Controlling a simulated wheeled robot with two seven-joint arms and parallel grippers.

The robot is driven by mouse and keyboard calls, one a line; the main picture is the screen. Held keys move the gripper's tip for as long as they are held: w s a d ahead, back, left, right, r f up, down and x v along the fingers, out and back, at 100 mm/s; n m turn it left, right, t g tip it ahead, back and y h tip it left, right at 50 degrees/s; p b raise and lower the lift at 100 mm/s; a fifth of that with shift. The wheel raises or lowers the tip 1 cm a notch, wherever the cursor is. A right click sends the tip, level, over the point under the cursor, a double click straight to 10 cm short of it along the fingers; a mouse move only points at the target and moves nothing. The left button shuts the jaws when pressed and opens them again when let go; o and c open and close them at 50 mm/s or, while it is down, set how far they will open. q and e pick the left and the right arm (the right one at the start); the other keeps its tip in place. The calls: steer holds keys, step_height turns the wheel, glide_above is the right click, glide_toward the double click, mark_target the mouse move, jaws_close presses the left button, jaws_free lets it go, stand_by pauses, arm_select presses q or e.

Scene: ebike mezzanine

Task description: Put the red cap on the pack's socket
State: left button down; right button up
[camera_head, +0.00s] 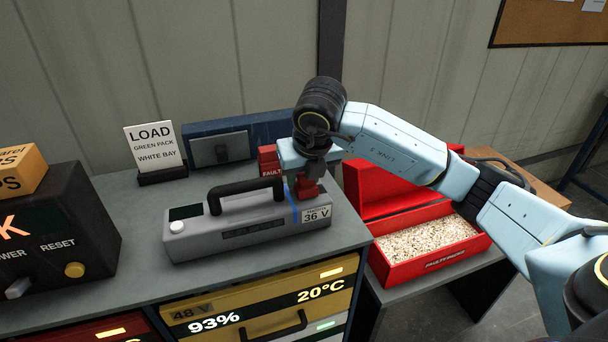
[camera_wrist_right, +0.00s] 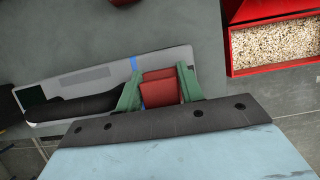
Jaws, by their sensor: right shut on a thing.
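The grey pack (camera_head: 240,232) lies on the grey bench top, with a black handle, a blue stripe and a "36 V" label near its right end. My right gripper (camera_head: 306,184) points down over that right end and is shut on the red cap (camera_head: 307,190). In the right wrist view the red cap (camera_wrist_right: 160,88) sits between the two green fingers, over the pack's end (camera_wrist_right: 95,72) beside the blue stripe. The socket is hidden by the cap and gripper. I cannot tell whether the cap touches the pack. My left gripper is not in view.
A red box (camera_head: 415,268) of pale granules with its lid up stands right of the bench. A red "FAULT" block (camera_head: 268,160), a "LOAD" sign (camera_head: 153,147) and a blue unit (camera_head: 195,132) stand behind the pack. A dark control box (camera_head: 60,215) is left.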

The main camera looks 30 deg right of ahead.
steer(key=shift+f+b, duration=0.2)
steer(key=shift+b, duration=0.1)
stand_by(0.4)
steer(key=o, duration=1)
steer(key=shift+s+r, duration=0.1)
steer(key=shift+r, duration=0.25)
steer(key=p+v, duration=0.2)
steer(key=v, duration=0.4)
steer(key=w+p+v, duration=0.1)
steer(key=p+v, duration=0.1)
steer(key=v, duration=0.4)
steer(key=p+v, duration=0.2)
steer(key=v, duration=0.4)
steer(key=shift+w+d+r, duration=0.25)
steer(key=shift+w+r, duration=0.05)
steer(key=shift+r, duration=0.2)
